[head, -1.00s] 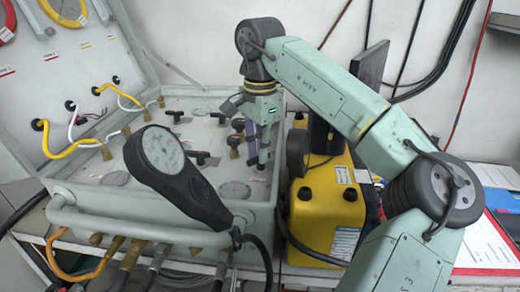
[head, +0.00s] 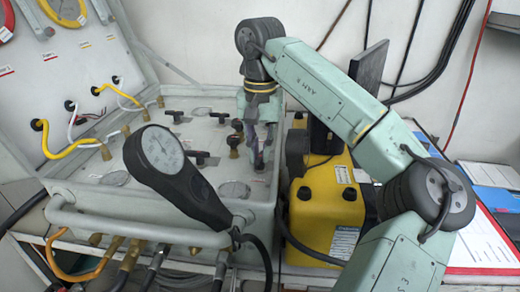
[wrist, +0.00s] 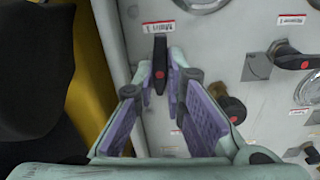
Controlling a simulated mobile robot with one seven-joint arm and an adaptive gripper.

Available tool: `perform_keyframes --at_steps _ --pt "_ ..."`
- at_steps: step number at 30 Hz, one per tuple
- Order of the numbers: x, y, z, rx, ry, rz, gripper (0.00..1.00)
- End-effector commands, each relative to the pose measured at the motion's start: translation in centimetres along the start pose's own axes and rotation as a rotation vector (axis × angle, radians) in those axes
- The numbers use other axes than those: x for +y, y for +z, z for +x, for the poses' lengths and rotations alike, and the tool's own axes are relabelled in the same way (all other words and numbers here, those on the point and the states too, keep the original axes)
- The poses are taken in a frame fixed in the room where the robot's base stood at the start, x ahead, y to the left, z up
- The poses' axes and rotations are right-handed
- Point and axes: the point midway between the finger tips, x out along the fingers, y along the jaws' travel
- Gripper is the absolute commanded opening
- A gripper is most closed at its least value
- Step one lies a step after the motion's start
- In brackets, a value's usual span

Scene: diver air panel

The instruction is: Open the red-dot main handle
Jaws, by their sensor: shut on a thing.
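The black handle with a red dot (wrist: 160,68) stands near the panel's edge in the wrist view, below a small label (wrist: 159,27). It points up and down in that picture. My gripper (wrist: 162,78) is shut on it, with one fingertip on each side. In the head view my gripper (head: 257,166) reaches down to the right side of the panel, and its fingers hide the handle there.
Another black red-dot handle (wrist: 298,60) lies crosswise to the right, and a brass-based red-dot knob (wrist: 232,110) is nearer. A yellow case (head: 325,205) stands right of the grey panel box (head: 165,205). A black handheld gauge (head: 175,165) rises in front.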

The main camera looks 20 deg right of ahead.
Motion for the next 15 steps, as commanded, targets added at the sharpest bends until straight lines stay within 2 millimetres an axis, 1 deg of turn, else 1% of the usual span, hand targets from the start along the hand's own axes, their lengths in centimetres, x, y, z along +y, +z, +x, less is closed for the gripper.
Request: perform_keyframes --at_steps 6,15 --pt "-0.04 -0.04 -0.07 0.003 -0.001 -0.04 0.0" --pt "-0.04 -0.06 -0.08 0.004 -0.002 -0.047 0.0"
